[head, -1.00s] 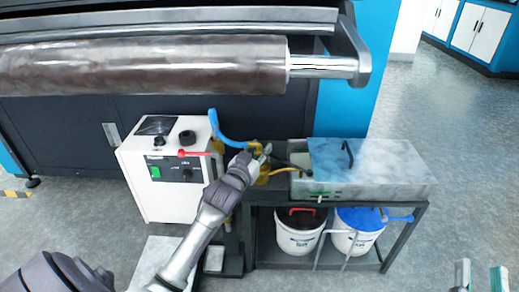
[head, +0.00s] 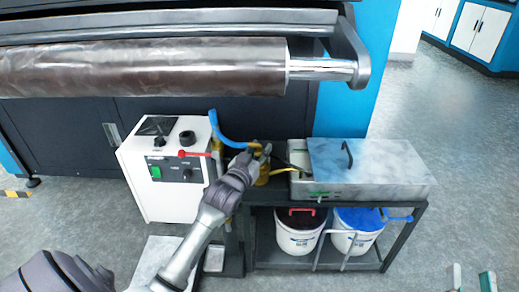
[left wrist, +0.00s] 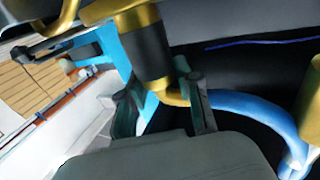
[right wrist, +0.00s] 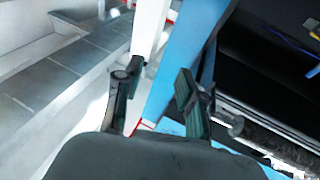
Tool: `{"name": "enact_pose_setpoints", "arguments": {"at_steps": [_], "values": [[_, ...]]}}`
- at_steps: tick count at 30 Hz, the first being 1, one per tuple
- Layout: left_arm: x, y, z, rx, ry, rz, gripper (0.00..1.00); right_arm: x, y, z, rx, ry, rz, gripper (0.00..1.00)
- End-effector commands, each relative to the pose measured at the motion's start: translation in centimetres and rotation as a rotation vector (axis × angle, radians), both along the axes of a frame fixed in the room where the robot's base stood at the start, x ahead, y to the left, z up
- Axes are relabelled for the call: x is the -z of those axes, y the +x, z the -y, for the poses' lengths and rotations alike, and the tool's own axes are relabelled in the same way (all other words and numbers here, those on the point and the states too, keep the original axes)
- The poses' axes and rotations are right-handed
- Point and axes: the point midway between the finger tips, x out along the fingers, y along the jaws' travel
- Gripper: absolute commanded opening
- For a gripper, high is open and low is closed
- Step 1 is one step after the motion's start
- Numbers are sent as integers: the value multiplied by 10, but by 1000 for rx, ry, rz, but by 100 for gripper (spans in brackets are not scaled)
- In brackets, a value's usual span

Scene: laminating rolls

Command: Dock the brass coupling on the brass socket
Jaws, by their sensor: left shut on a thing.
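The brass coupling, with a dark sleeve (left wrist: 148,50) and a brass elbow, ends the blue hose (head: 230,141). The hose also shows in the left wrist view (left wrist: 250,105). My left gripper (head: 262,152) is shut on the coupling; its fingers straddle it in the left wrist view (left wrist: 165,90). Brass parts, apparently the brass socket (head: 263,177), show just below the gripper in the head view. I cannot tell whether coupling and socket touch. My right gripper (head: 471,280) is open and empty at the lower right, far from both; it also shows in the right wrist view (right wrist: 155,85).
A white control box (head: 165,190) with a red lever stands left of the hose. A metal tank with a lid (head: 370,165) sits on a dark frame to the right, above two white buckets (head: 297,238). A large roll (head: 150,68) spans the back. Floor at right is clear.

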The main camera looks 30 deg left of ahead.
Motion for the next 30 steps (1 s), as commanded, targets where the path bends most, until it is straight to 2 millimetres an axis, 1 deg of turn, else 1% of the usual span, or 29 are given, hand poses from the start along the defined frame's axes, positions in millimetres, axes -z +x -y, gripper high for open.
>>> {"name": "enact_pose_setpoints", "arguments": {"at_steps": [15,30], "values": [[-1,0,0,0,0,2,0,10,2,1,3,-19,-71,40],[2,0,0,0,0,2,0,8,2,1,4,-15,-52,40]]}}
